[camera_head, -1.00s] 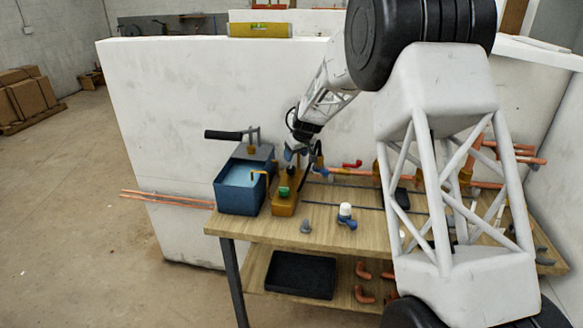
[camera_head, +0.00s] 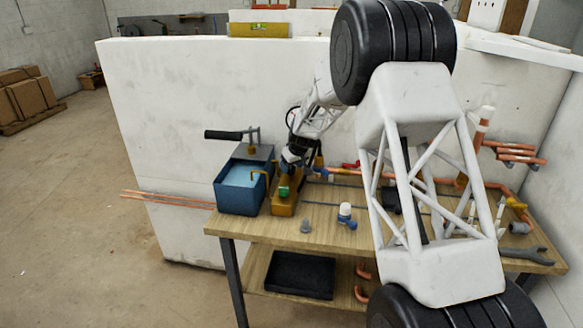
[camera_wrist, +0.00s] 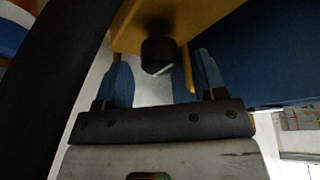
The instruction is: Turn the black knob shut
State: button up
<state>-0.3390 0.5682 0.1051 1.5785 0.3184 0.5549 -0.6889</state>
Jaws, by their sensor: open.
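The black knob (camera_wrist: 158,55) shows in the wrist view, on the underside of a yellow-orange body in that picture, with a pale line on its end. My gripper (camera_wrist: 162,72) has blue fingers that stand apart, one on each side of the knob in the picture; I cannot tell whether they touch it. In the head view my gripper (camera_head: 296,160) is at the back of the yellow block (camera_head: 284,208), which stands on the bench. A green part (camera_head: 284,191) shows on the block's front. The knob is not clearly visible in the head view.
A blue tank (camera_head: 238,192) with a black-handled lever (camera_head: 224,135) stands left of the block. A white-and-blue valve (camera_head: 346,214) and a grey fitting (camera_head: 305,226) are on the wooden bench (camera_head: 265,231). Copper pipes run along the white wall (camera_head: 185,105). A wrench (camera_head: 528,254) lies at right.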

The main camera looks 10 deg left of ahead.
jog(key=shift+w+a+f, duration=0.1)
jog(key=shift+f, duration=0.3)
jog(key=c, duration=0.9)
